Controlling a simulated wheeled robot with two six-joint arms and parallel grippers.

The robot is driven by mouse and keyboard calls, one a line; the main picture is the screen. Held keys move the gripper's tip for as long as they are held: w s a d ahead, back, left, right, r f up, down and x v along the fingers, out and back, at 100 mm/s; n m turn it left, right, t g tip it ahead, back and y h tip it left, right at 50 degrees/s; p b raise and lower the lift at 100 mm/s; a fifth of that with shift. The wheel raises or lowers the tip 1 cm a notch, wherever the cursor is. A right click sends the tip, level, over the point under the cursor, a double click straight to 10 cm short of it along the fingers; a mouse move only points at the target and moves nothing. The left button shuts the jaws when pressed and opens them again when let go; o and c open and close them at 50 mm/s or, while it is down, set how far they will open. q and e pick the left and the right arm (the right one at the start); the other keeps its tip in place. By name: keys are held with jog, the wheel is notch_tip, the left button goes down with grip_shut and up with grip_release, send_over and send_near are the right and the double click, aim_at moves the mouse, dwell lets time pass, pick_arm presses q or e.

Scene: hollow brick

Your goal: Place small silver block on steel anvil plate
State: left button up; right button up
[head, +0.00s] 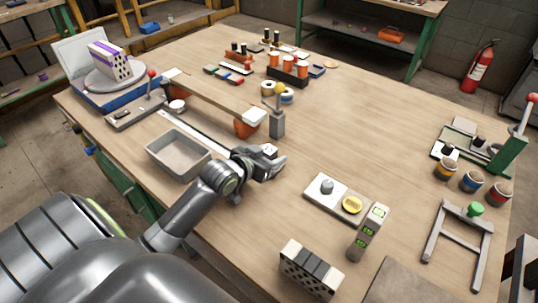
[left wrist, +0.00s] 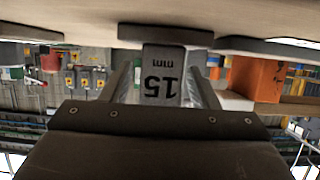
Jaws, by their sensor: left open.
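The small silver block (left wrist: 163,75), marked "15 mm" and upside down in the left wrist view, sits between the fingers of my left gripper (left wrist: 163,88). In the head view its pale top (head: 270,150) shows at the jaws of my left gripper (head: 269,160), low over the middle of the table. The fingers are open, one on each side of the block. A dark flat slab (left wrist: 130,33) meets the block's table-side end; I cannot tell whether it is the steel anvil plate. The gripper hides the block's base in the head view. My right gripper is not in view.
A grey tray (head: 178,155) lies left of the gripper. A grey post with a yellow ball (head: 278,118) stands just behind it. A white plate with a yellow disc (head: 338,200) and a level (head: 368,232) are to the right. Bare wood (head: 345,135) lies right of the post.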

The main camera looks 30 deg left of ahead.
pick_arm(q)
jog(key=shift+r, duration=0.25)
jog(key=p+v, duration=0.1)
jog(key=v, duration=1)
jog(key=shift+s, duration=0.5)
